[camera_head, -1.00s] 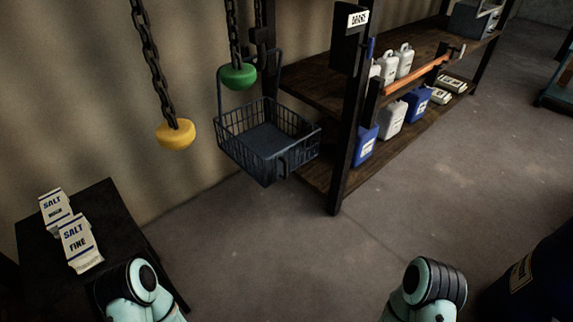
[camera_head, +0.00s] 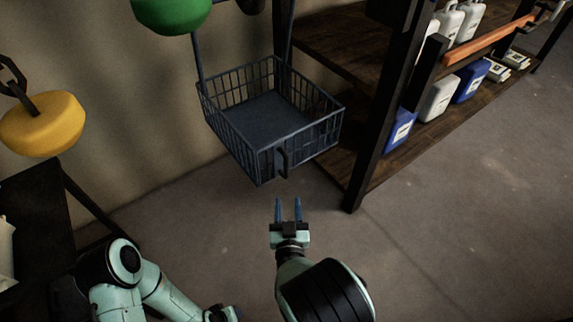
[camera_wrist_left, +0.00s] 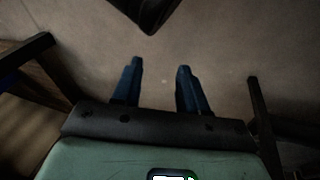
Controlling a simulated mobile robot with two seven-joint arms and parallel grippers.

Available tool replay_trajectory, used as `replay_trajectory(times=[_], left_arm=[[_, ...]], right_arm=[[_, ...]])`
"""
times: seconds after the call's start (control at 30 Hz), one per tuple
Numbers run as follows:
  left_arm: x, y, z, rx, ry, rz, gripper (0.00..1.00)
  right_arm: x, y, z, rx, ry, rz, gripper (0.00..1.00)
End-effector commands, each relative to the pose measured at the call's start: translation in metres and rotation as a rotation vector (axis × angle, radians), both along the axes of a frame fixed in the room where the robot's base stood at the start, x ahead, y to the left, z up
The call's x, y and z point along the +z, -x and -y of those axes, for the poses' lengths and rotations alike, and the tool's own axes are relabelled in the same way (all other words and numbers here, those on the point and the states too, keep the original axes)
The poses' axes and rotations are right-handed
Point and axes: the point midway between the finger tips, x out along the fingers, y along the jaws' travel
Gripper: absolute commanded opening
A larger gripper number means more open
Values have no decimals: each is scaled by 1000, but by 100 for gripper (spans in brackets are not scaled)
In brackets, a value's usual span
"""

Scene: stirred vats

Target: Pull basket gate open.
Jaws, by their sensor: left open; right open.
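The dark blue wire basket (camera_head: 238,139) hangs in the middle of the head view, its front corner toward me. A dark upright handle (camera_head: 281,162) is on its front right side, near that corner. The gate (camera_head: 310,143) there appears closed. My right gripper (camera_head: 288,203) is open and empty, below and in front of the handle, fingers pointing up at the basket and apart from it. My left gripper is low in the head view, mostly cut off; in the left wrist view its fingers (camera_wrist_left: 158,78) are apart with nothing between them.
A shelf rack with a dark post (camera_head: 375,140) stands close to the basket's right. A yellow weight (camera_head: 42,124) and a green weight (camera_head: 172,12) hang at left and above. A dark table (camera_head: 35,215) is at left. The floor (camera_head: 450,240) at right is clear.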

Motion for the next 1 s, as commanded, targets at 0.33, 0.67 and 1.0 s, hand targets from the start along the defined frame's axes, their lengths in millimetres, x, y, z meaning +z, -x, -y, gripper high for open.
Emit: replay_trajectory(times=[0.33,0.67,1.0], left_arm=[[-26,26,-4,4,4,-89,43],[-47,52,-7,10,10,-176,43],[-50,57,-8,11,11,-193,43]], right_arm=[[-2,-66,-2,-1,1,0,42],[-2,-119,-4,0,2,-3,42],[-1,-128,-4,0,1,-5,42]])
